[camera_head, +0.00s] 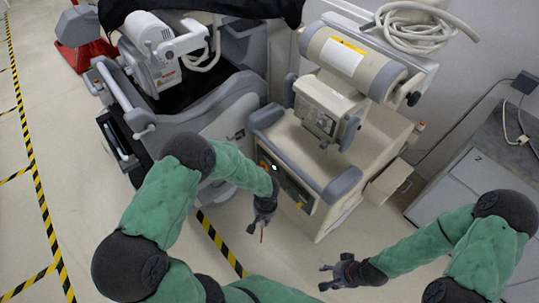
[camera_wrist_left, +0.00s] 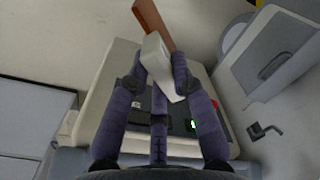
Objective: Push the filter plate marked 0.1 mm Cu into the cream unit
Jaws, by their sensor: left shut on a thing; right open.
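My left gripper (camera_head: 263,216) is shut on the filter plate, in front of the cream unit (camera_head: 285,140). In the left wrist view, the fingertips (camera_wrist_left: 158,78) grip the pale end of the filter plate (camera_wrist_left: 157,62); its copper-brown part (camera_wrist_left: 151,22) sticks out beyond them. No marking is legible on it. The head view shows only a thin sliver of what I hold. The cream unit (camera_wrist_left: 92,112) lies behind the fingers in the wrist view, its dark front panel partly hidden. The plate appears apart from the unit. My right gripper (camera_head: 335,276) is open and empty, low above the floor.
A grey cart (camera_head: 205,105) with another unit (camera_head: 160,48) stands left of the cream unit. A grey cabinet (camera_head: 470,185) stands at right. Striped tape (camera_head: 220,243) marks the open floor.

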